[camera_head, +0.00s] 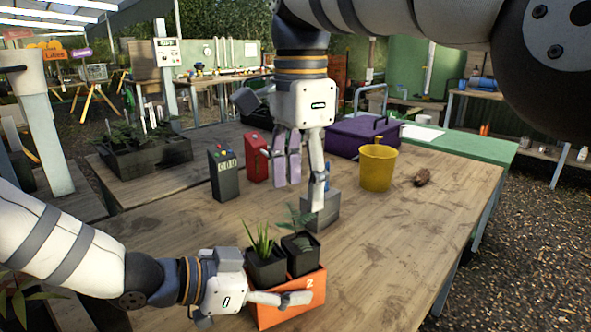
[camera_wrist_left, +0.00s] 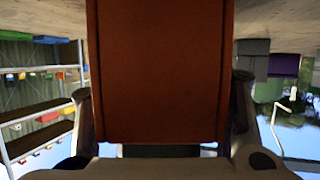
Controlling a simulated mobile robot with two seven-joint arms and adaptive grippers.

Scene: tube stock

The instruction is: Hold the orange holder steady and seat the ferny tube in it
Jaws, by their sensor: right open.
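The orange holder (camera_head: 290,312), marked 2, stands at the table's front. My left gripper (camera_head: 284,298) has a finger along its front side. In the left wrist view the holder's orange wall (camera_wrist_left: 160,70) fills the space between both fingers, which press close on its sides. The ferny tube (camera_head: 302,262), a black square pot with fern fronds, is in the holder's right rear part, beside a black pot with grassy leaves (camera_head: 266,270). How deep the ferny tube sits is hidden. My right gripper (camera_head: 305,190) is open and empty above the fern, its fingers pointing down.
A brown cone (camera_head: 422,177) lies at right. The table's front right is clear.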

